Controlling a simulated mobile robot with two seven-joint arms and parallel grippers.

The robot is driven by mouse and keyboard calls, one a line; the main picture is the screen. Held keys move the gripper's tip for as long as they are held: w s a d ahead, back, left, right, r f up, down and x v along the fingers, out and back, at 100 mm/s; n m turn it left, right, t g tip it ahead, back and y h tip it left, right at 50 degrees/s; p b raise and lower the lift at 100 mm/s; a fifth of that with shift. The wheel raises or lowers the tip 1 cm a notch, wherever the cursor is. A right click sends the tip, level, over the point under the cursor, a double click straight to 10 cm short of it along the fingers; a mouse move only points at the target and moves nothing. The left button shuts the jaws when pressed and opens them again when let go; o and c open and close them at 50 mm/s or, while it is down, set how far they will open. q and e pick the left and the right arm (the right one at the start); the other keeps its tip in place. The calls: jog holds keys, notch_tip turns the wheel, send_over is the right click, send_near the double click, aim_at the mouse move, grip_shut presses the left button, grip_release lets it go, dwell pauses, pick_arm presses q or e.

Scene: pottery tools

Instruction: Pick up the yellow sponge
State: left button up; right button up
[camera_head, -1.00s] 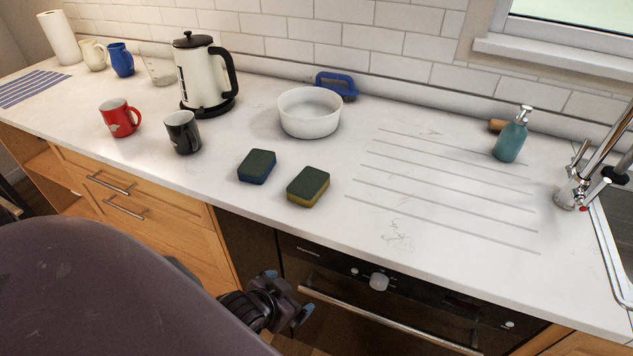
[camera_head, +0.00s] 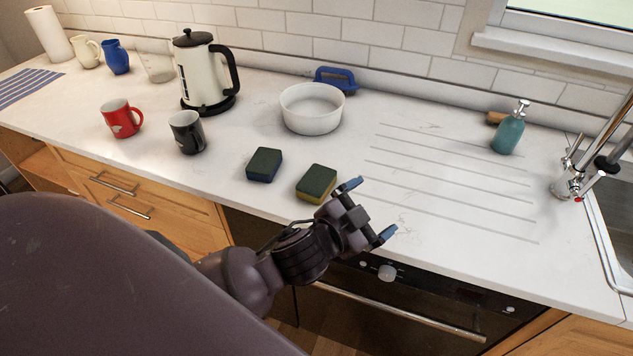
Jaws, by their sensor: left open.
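The yellow sponge (camera_head: 317,184) lies flat on the white counter, its dark green scouring side up and its yellow edge showing at the front. My left gripper (camera_head: 369,210) is open and empty, just to the right of the yellow sponge and over the counter's front edge. Its two blue-tipped fingers are spread apart, and the upper fingertip shows close to the sponge's right side. I cannot tell whether they touch. My right gripper is not in view.
A blue sponge (camera_head: 264,164) lies left of the yellow one. A white bowl (camera_head: 312,109) stands behind. A black mug (camera_head: 187,132), red mug (camera_head: 121,119) and kettle (camera_head: 203,75) stand left. The grooved counter (camera_head: 450,185) at right is clear; a soap bottle (camera_head: 509,131) stands beyond.

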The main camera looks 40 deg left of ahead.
pick_arm(q)
jog(key=d+r+m+g+h, duration=0.2)
jog(key=d+r+m+h, duration=0.5)
jog(key=d+m+h, duration=0.25)
jog(key=m+g+y+p, duration=0.2)
jog(key=m+g+y, duration=1.15)
jog(key=m, duration=0.35)
send_over(316, 180)
jog(key=shift+g, duration=0.35)
notch_tip(316, 180, down, 8)
jog(key=shift+s+a+f, duration=0.1)
jog(key=shift+s+f, duration=0.05)
jog(key=shift+f+p, duration=0.3)
jog(key=shift+f, duration=2.45)
